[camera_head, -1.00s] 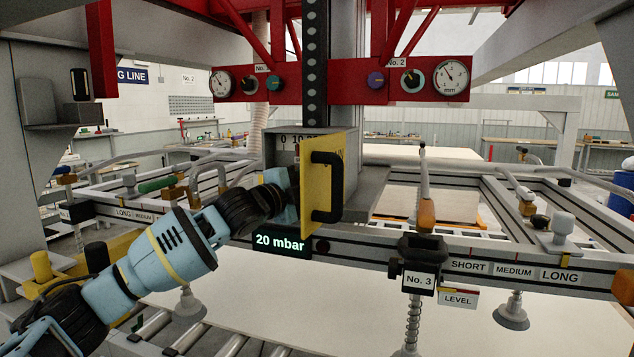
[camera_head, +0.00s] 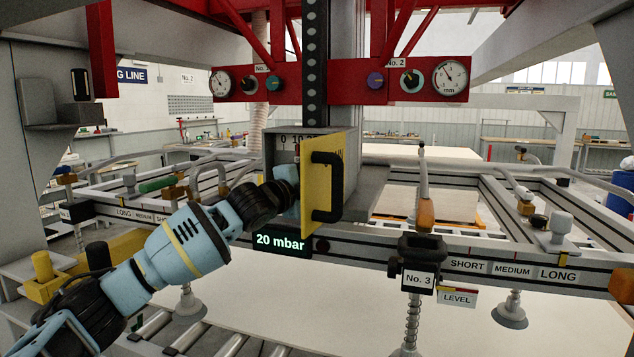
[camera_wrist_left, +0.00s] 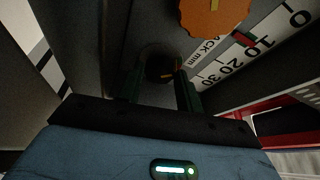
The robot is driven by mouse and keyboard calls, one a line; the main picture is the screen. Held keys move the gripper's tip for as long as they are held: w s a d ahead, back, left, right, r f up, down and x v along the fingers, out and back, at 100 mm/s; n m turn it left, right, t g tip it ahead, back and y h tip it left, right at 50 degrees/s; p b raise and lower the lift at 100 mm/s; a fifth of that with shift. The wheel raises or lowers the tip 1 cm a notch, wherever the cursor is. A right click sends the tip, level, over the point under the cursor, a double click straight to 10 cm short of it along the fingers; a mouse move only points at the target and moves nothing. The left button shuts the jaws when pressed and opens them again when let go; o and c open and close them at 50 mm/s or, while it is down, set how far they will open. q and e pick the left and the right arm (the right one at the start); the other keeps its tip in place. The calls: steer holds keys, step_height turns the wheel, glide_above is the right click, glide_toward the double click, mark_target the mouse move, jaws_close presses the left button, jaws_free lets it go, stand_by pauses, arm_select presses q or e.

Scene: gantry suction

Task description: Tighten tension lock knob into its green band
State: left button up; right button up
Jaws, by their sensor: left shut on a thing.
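A dark round knob (camera_wrist_left: 160,68) with a small orange mark sits on the grey panel in the left wrist view. My left gripper (camera_wrist_left: 161,82) is shut on this knob, with a finger on either side. The scale plate (camera_wrist_left: 236,52) to its right reads 0, 10, 20, 30, with small green and red marks near 10. An orange disc (camera_wrist_left: 213,14) with a yellow stripe is above the knob. In the head view the yellow door (camera_head: 315,185) hides the fingertips and knob. My right gripper is not in view.
The open yellow door with its black handle (camera_head: 328,187) stands just right of my left wrist. A "20 mbar" display (camera_head: 281,242) is below the grey box (camera_head: 290,146). Suction cups hang from the frame, one at the right (camera_head: 510,312). Dial gauges line the red beam (camera_head: 340,83).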

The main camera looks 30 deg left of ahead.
arm_select(q)
steer(key=shift+r+m+g, duration=0.1)
steer(key=shift+m+g, duration=0.2)
steer(key=shift+m, duration=0.5)
steer(key=o, duration=0.7)
steer(key=shift+s, duration=0.1)
steer(key=shift+s+a, duration=0.15)
steer(key=shift+s, duration=0.45)
steer(key=shift+s+a, duration=0.25)
steer(key=shift+s, duration=1.35)
steer(key=shift+s+a, duration=0.2)
steer(key=shift+s, duration=1.35)
